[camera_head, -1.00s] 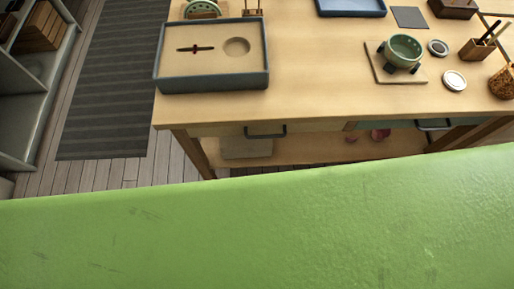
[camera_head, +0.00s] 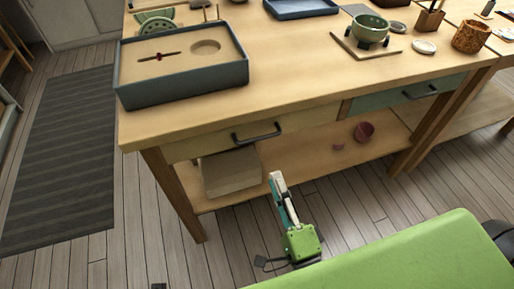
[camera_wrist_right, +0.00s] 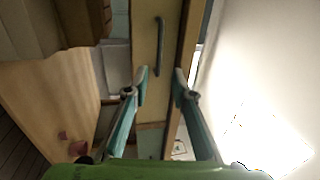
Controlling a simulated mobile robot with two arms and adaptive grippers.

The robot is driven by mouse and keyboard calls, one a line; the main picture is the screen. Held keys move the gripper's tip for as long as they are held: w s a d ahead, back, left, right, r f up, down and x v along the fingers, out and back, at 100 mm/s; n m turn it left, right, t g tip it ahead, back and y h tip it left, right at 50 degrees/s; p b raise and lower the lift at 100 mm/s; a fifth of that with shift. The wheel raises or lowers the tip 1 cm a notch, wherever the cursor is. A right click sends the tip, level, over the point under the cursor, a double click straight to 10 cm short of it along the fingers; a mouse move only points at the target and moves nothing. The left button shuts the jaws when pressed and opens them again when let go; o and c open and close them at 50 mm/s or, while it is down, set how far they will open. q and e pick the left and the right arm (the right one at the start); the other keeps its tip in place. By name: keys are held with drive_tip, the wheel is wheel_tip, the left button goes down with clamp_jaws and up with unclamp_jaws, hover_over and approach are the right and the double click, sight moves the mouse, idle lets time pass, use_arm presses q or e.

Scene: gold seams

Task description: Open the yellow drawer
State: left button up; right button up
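The yellow drawer (camera_head: 205,144) is a pale front under the left part of the wooden table, and it looks flush with the frame. My left gripper is not in view.
A teal drawer (camera_head: 385,101) is at the right. A box (camera_head: 231,172) and a reddish bowl (camera_head: 364,131) are on the lower shelf. A sand tray (camera_head: 180,88) and a green pot (camera_head: 369,27) stand on the tabletop (camera_head: 290,70). Floor before the table is clear.

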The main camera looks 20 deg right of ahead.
sight(260, 139)
drive_tip(key=w+r, duration=0.1)
drive_tip(key=w, duration=0.8)
drive_tip(key=w+r, duration=0.1)
drive_tip(key=w, duration=0.3)
drive_tip(key=shift+w+a+r, duration=0.15)
drive_tip(key=shift+a+r, duration=0.05)
drive_tip(key=shift+r, duration=0.1)
clamp_jaws()
